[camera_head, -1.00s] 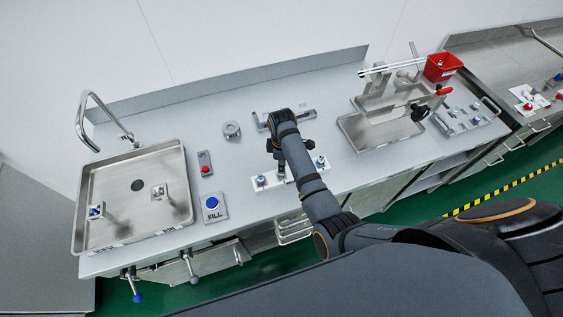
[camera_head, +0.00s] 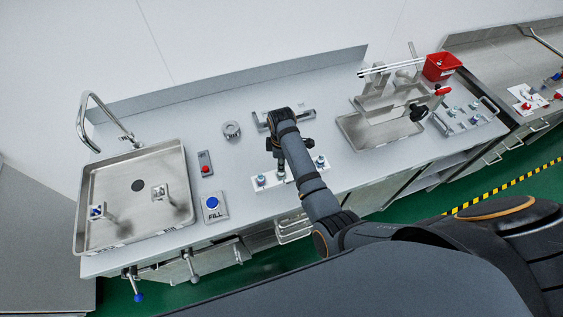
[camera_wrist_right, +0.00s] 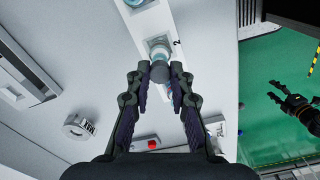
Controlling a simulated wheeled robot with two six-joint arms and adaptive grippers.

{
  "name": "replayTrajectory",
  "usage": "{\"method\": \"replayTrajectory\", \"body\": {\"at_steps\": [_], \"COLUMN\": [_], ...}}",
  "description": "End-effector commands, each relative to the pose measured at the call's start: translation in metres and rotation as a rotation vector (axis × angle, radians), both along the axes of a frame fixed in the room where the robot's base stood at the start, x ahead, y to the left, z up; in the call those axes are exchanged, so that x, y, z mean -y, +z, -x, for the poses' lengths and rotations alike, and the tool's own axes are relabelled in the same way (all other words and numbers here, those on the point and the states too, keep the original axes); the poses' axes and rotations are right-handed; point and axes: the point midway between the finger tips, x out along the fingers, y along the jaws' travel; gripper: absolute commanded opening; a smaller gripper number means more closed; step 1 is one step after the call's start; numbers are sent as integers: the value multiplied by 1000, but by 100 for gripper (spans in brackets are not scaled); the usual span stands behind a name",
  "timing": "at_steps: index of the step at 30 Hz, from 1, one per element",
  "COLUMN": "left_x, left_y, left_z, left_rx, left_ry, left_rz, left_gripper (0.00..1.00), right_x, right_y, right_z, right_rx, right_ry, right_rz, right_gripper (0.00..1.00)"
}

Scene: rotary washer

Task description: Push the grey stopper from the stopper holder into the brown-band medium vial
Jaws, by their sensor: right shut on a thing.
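My right gripper (camera_wrist_right: 160,80) is shut on the grey stopper (camera_wrist_right: 160,72), which shows as a round grey end between the fingertips. In the right wrist view, a clear vial with a pale blue tint (camera_wrist_right: 160,51) stands in the white rack (camera_wrist_right: 148,22) in line with the stopper. I cannot tell whether they touch, and no brown band can be made out. In the head view, my right gripper (camera_head: 280,165) is over the middle of the white rack (camera_head: 270,182), hiding that part. My left gripper (camera_wrist_right: 296,104) shows over the green floor in the wrist view, too small to read.
Blue-topped items stand at the rack's left (camera_head: 261,180) and right (camera_head: 320,161) ends. Left are the FILL button (camera_head: 212,204), a red-button box (camera_head: 205,164) and the sink (camera_head: 137,215). A round grey piece (camera_head: 231,130) stands behind. A metal tray station (camera_head: 370,132) is at right.

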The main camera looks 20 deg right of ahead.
Motion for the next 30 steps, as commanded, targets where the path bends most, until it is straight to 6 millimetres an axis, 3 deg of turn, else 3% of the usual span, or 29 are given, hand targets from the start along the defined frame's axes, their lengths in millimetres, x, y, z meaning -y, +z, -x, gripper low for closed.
{"method": "replayTrajectory", "body": {"at_steps": [30], "left_x": [0], "left_y": [-3], "left_z": [0], "left_rx": [-1], "left_ry": [0], "left_rz": [0], "left_gripper": [52], "right_x": [0], "right_y": [-8], "right_z": [0], "right_rx": [0], "right_ry": [0], "right_rz": [1], "right_gripper": [9]}}
